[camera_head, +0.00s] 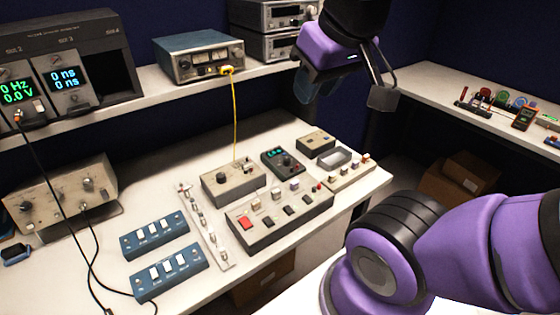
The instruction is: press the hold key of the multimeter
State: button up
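A dark handheld meter with a small green display and a round knob (283,162) lies on the white bench, among several boxes. It looks like the multimeter; its separate keys are too small to tell apart.
A grey box with a red key and several switches (278,214) stands in front of the dark meter. A beige box (233,184) with a yellow cable stands to its left. Blue switch boxes (155,237) sit at the front left. A small beige box (316,142) stands behind right.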

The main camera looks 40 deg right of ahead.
grip_shut()
dwell(1.4)
